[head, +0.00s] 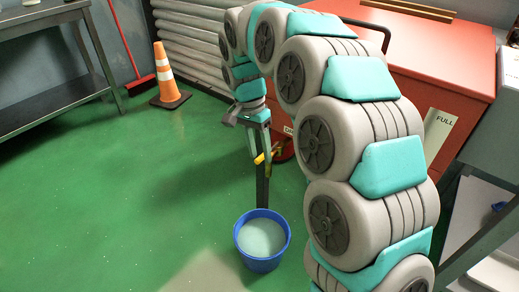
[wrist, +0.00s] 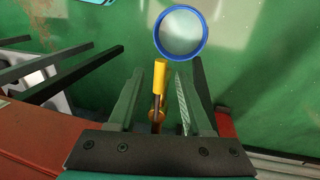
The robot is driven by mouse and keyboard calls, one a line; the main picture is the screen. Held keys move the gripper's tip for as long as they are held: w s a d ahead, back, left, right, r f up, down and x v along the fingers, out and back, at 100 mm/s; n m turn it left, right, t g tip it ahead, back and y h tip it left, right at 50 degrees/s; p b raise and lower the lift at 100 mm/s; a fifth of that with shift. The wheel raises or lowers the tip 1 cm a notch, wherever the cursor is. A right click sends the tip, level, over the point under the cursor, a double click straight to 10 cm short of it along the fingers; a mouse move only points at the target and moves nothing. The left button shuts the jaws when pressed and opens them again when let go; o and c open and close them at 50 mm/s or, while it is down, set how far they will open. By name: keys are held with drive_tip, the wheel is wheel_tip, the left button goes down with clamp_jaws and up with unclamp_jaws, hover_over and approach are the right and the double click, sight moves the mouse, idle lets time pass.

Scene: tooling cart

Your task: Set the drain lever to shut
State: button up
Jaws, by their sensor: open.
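The drain lever (head: 259,158) has a yellow handle and sits low at the near corner of the red cart, above a blue bucket (head: 262,241). In the wrist view the yellow lever (wrist: 160,78) lies between the two fingers of my gripper (wrist: 168,78), nearer the left finger. I cannot tell whether a finger touches it. In the head view my gripper (head: 264,146) points down at the lever and partly hides it. The fingers are apart. The lever's pivot and valve body are mostly hidden.
The bucket holds pale liquid, also seen in the wrist view (wrist: 181,32). An orange cone (head: 168,78) and grey bench (head: 50,100) stand left. Green floor between is clear.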

drive_tip(key=shift+c, duration=0.2)
clamp_jaws()
idle(1.1)
